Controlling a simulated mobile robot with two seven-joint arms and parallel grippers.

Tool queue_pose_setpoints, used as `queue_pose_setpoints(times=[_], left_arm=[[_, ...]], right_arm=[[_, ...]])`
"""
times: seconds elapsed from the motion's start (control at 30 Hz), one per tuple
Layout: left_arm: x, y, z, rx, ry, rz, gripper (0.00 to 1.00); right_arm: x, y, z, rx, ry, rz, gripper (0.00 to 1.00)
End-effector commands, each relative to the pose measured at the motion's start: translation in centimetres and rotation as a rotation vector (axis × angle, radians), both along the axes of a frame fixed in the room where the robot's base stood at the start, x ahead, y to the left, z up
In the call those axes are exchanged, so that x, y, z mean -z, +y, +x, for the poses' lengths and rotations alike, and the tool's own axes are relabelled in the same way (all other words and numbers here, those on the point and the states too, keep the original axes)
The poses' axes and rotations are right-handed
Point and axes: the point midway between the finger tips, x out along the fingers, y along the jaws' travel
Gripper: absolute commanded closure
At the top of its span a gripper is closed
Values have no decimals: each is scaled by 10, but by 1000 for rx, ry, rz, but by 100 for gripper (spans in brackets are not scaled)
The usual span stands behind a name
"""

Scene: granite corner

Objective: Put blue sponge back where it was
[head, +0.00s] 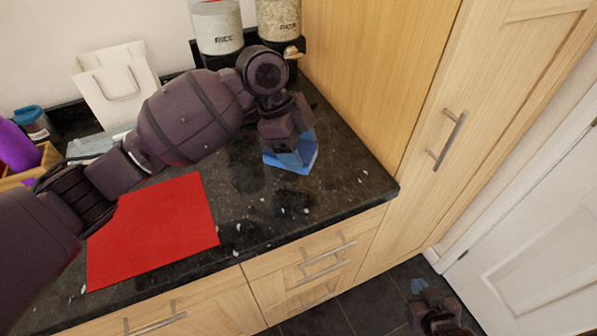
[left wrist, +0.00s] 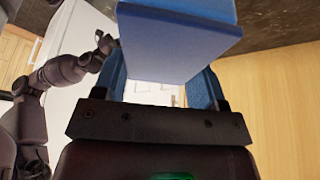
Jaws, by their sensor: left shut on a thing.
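The blue sponge (head: 304,163) is at the granite counter's right part, near the wooden cabinet side. My left gripper (head: 291,152) points down over it and is shut on it. In the left wrist view the sponge (left wrist: 178,42) sits between the two blue fingers (left wrist: 163,82) and sticks out past them. Whether its underside touches the counter I cannot tell. My right gripper (head: 432,303) is low at the bottom right, above the dark floor and away from the counter. Its finger opening is too small to read.
A red mat (head: 160,229) lies on the counter (head: 262,205) at the left. A tall wooden cabinet (head: 375,75) bounds the right.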

Motion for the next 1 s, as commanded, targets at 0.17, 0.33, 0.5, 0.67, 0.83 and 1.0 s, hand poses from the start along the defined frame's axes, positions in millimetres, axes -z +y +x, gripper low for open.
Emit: queue_pose_setpoints(times=[0.17, 0.33, 0.5, 0.67, 0.83, 1.0], left_arm=[[17, 0, 0, 1, 1, 0, 54], [26, 0, 0, -1, 1, 1, 54], [52, 0, -1, -1, 4, 0, 54], [73, 0, -1, 0, 2, 0, 54], [75, 0, 0, 0, 0, 1, 54], [75, 0, 0, 0, 0, 0, 20]], right_arm=[[2, 0, 1, -1, -1, 0, 100], [3, 0, -1, 0, 2, 0, 100], [9, -1, -5, 2, 13, 0, 100], [14, -1, -10, 5, 24, 0, 100], [14, -1, -11, 5, 25, 0, 100], [13, -1, -9, 3, 22, -1, 100]])
